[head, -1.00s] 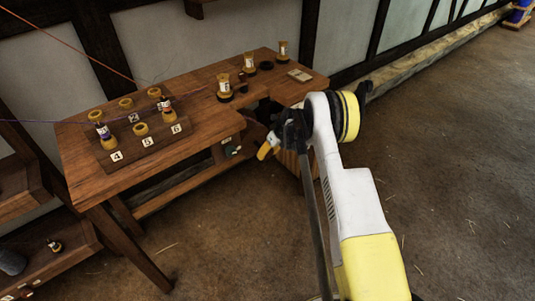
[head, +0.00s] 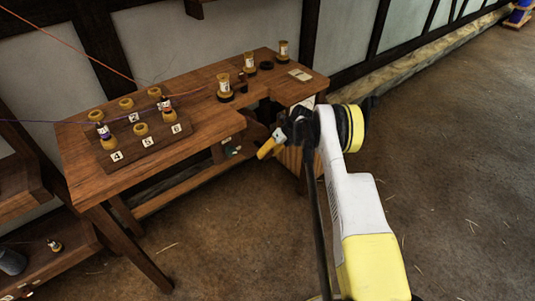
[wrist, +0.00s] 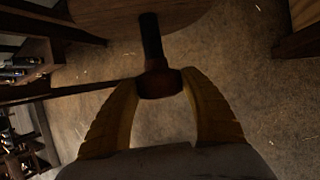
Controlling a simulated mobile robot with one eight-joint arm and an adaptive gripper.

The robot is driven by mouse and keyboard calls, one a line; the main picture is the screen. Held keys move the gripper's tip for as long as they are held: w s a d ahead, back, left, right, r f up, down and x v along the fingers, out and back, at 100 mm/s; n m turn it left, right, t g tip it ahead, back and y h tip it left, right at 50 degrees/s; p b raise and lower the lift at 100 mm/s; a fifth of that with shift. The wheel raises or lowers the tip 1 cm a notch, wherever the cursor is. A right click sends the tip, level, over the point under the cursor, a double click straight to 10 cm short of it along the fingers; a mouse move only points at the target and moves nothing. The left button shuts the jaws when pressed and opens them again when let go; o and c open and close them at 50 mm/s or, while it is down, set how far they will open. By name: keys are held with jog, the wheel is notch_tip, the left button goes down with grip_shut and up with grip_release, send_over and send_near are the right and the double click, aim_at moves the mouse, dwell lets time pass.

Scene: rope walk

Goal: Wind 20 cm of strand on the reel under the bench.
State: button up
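In the wrist view, a round wooden disc (wrist: 140,12), which looks like the reel's face, fills the top edge. A dark handle (wrist: 151,40) runs from it to a rounded brown knob (wrist: 159,84). My gripper (wrist: 161,82) has its yellow fingers on both sides of this knob, the tips against it, and looks shut on it. In the head view, my gripper (head: 268,147) is low beside the right end of the wooden bench (head: 190,118). My arm and the bench hide most of the reel there. The strand's end on the reel cannot be made out.
A numbered rack (head: 165,143) with several bobbins stands on the bench top, crossed by a purple strand (head: 75,123). More bobbins and a pale card (head: 300,75) lie toward the bench's right end. The floor right of my arm is open.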

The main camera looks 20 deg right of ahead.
jog(key=shift+o, duration=1.3)
jog(key=shift+r, duration=0.15)
jog(key=v, duration=0.2)
jog(key=shift+s+d+r, duration=0.1)
jog(key=shift+d+r, duration=0.1)
jog(key=shift+r, duration=0.05)
jog(key=s+d, duration=0.6)
jog(key=d, duration=0.4)
jog(key=shift+d, duration=0.25)
